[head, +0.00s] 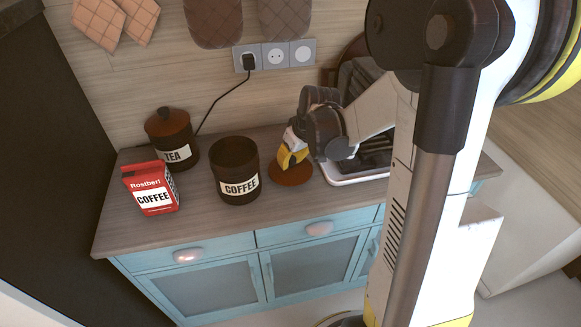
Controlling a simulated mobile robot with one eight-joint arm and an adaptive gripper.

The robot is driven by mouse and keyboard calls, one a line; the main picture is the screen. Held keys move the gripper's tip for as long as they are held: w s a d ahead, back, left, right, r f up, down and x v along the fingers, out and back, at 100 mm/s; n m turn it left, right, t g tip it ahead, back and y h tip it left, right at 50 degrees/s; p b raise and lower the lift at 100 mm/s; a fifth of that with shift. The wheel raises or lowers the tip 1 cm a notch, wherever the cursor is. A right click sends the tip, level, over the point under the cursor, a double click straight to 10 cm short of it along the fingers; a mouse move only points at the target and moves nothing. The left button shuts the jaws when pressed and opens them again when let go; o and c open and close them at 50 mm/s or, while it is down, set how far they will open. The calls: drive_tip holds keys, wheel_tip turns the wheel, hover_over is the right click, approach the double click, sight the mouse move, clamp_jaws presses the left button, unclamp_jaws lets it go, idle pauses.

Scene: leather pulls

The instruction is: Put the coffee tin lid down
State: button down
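The coffee tin lid (291,174) is a reddish-brown disc at counter height, just right of the coffee tin. The coffee tin (238,171) is dark, open at the top, and carries a white COFFEE label. My gripper (291,160), with yellow fingers, points down directly over the middle of the lid. The fingers seem to reach the lid's centre, where a knob would be hidden. I cannot tell whether they grip it, or whether the lid rests fully on the counter.
A lidded tea tin (171,139) and a red coffee packet (151,187) stand on the left of the wooden counter (120,222). A dish rack on a white tray (355,178) is close on the right. A black cord hangs from the wall socket (275,56).

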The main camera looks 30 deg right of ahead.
drive_tip(key=shift+f, duration=0.7)
drive_tip(key=shift+f, duration=0.15)
drive_tip(key=c, duration=1.2)
unclamp_jaws()
